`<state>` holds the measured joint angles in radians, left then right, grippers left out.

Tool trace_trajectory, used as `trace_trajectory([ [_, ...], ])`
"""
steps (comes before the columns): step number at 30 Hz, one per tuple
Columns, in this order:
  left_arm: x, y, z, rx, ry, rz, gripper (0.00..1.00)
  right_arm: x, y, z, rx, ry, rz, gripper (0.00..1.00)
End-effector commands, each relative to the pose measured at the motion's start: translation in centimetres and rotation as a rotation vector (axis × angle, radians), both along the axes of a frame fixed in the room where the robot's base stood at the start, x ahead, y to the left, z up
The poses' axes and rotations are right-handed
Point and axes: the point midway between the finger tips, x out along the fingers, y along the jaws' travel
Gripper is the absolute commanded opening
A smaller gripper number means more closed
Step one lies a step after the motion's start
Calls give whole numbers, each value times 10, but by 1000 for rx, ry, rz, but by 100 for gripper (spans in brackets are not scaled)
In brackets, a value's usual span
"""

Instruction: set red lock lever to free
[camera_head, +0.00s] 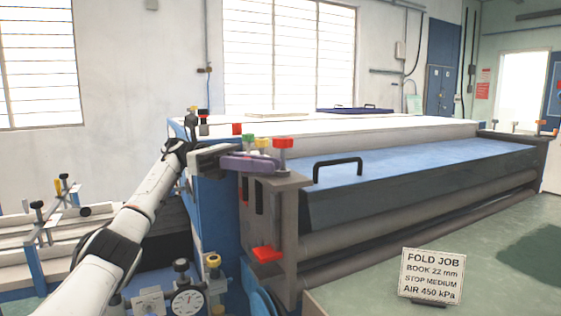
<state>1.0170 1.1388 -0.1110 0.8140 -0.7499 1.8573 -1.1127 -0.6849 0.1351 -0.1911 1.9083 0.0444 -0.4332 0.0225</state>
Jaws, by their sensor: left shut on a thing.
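Several red parts show on the machine's near end post. A red lever-like piece (267,253) sticks out low on the post, and a red-topped knob (283,142) stands on top. I cannot tell for sure which is the lock lever. My left gripper (232,153) is at the top of the post, beside a purple bar-shaped piece (250,163), and appears shut on it. The low red piece is well below the gripper and apart from it. My right gripper is not in view.
Green (248,138) and yellow (262,142) knobs stand close to my gripper. The blue machine cover (420,175) has a black handle (337,168). A job sign (432,276) stands at front right. A gauge (187,303) sits low beside my arm.

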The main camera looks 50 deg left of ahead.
Motion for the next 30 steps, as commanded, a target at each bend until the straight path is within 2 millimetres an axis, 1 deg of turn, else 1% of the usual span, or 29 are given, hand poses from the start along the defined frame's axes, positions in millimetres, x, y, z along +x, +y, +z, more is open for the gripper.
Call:
trace_trajectory([
  [12, -1, 0, -3, 6, 8, -8, 0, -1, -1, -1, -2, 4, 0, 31],
  [13, -1, 0, -3, 6, 8, -9, 20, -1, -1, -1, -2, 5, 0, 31],
  [15, -1, 0, -3, 5, 6, -8, 32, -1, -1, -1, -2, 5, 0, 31],
  [16, -1, 0, -3, 5, 6, -8, 34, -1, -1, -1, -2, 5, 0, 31],
  [28, -1, 0, -1, 2, 3, -6, 34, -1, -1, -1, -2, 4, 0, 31],
  [30, -1, 0, -1, 2, 3, -5, 34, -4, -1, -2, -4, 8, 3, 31],
])
